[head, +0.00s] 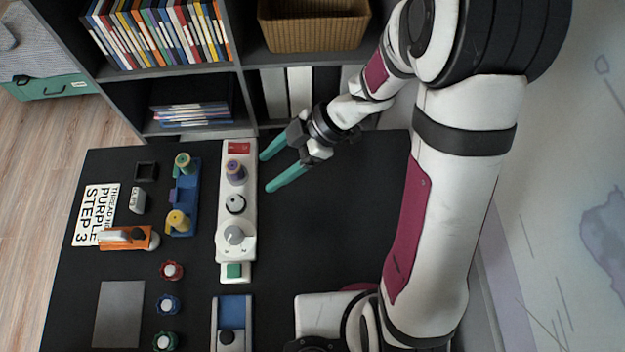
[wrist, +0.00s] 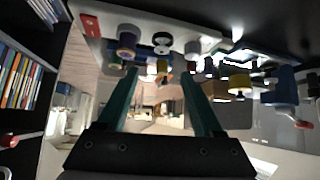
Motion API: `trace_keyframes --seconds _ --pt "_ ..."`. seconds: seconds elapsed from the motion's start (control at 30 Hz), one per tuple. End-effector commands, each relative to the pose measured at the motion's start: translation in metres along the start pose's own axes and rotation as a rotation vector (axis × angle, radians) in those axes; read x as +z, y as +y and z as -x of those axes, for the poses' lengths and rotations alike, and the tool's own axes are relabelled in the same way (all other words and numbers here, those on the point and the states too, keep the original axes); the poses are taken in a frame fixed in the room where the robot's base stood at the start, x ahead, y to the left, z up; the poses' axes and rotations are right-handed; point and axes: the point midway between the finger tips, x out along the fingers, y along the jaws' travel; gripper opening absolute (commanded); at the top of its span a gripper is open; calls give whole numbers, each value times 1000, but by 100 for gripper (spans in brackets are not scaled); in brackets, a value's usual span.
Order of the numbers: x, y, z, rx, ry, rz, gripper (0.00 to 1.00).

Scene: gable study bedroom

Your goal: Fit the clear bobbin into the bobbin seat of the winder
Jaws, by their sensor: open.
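The white winder (head: 224,215) stands lengthwise on the black table. I cannot tell whether that round part is the bobbin seat or holds a bobbin. I cannot pick out the clear bobbin for certain in either view. My gripper (head: 267,172) is open and empty, its teal fingers just right of the winder's upper end.
A blue rack (head: 186,193) with green and yellow spools stands left of the winder. Red (head: 171,271), blue (head: 168,305) and green (head: 165,341) bobbins lie lower left, near a grey pad (head: 119,314). A step card (head: 95,213) and orange tool (head: 140,240) lie farther left. Table right of the winder is clear.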

Motion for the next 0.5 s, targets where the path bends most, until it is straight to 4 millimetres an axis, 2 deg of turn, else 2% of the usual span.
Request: trace_keyframes --seconds 0.07,0.13,0.17,0.2,0.23,0.27,0.3,0.33,0.37,0.4,0.47,0.5 --pt "-2 25 10 134 -34 -34 68" --pt "1 73 44 421 -112 -134 68" --pt "6 94 71 578 -158 -207 68" --pt "16 110 114 787 -226 -337 68" --pt "28 110 147 931 -278 -458 68" --pt "40 101 177 1052 -326 -595 68" --pt "55 75 208 1173 -381 -800 68" --pt "65 48 222 1231 -413 -966 68" --pt "72 17 228 1257 -436 -1136 68" --pt "74 -25 224 1247 -451 -1357 68" --pt "64 -82 202 1154 -443 -1650 68" --pt "51 -112 183 1060 -423 -1809 68"
